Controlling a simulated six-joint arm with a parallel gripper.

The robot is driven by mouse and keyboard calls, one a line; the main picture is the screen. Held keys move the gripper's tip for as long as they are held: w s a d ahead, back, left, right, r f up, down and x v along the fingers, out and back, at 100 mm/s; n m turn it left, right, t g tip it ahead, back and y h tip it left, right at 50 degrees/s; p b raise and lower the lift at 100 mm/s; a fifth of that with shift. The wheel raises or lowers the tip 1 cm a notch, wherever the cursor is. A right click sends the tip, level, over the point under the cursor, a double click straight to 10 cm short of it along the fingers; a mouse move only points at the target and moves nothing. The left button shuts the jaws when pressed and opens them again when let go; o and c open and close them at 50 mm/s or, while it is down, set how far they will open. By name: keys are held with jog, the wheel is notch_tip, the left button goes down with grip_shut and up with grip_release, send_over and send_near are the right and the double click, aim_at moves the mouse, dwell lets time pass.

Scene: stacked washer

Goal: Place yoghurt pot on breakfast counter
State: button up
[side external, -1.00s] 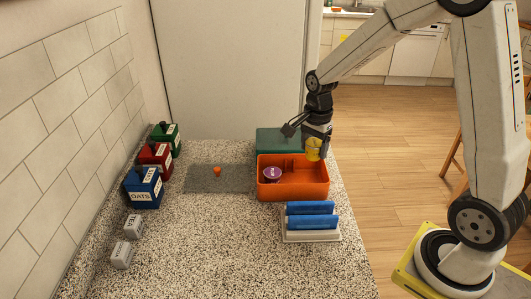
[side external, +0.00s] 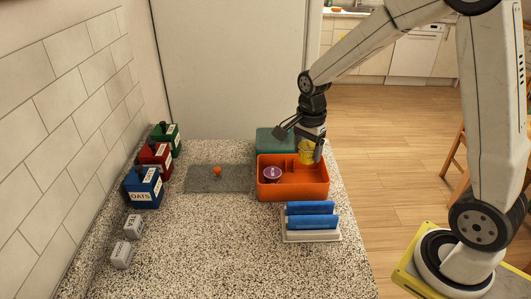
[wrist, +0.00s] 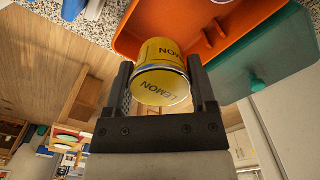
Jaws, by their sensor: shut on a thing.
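My gripper (side external: 308,150) is shut on a yellow pot (side external: 306,156). In the wrist view the pot (wrist: 162,72) sits between the two fingers, and its label reads LEMON. It is held at the back right of the orange box (side external: 293,192); whether it touches the box cannot be told. A purple-topped round pot (side external: 272,173) is inside the box, in its left part. The speckled counter (side external: 210,245) lies under the box and spreads to the left and front.
A green lid (side external: 270,140) lies behind the box. A white rack with blue slabs (side external: 312,221) stands in front. A grey mat (side external: 225,183) bears a small orange item (side external: 217,171). Blue (side external: 144,189), red and green canisters line the wall.

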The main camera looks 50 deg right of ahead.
jog(key=s+a+r, duration=0.1)
jog(key=s+a, duration=0.2)
jog(key=a, duration=0.5)
jog(key=s+a+r, duration=0.1)
jog(key=s+a, duration=0.2)
jog(key=a, duration=0.6)
jog(key=shift+s+a+r, duration=0.2)
jog(key=shift+s, duration=0.05)
jog(key=shift+w, duration=0.1)
jog(key=w+a+f, duration=0.1)
jog(key=w+f, duration=0.1)
jog(key=w, duration=0.2)
jog(key=w+a+f, duration=0.1)
jog(key=w+f, duration=0.2)
jog(key=w, duration=0.1)
jog(key=w+a+f, duration=0.1)
jog(key=w+f, duration=0.2)
jog(key=w, duration=0.1)
jog(key=shift+f, duration=0.2)
jog(key=shift+w+a+f, duration=0.2)
jog(key=shift+w+f, duration=0.25)
jog(key=shift+f, duration=0.05)
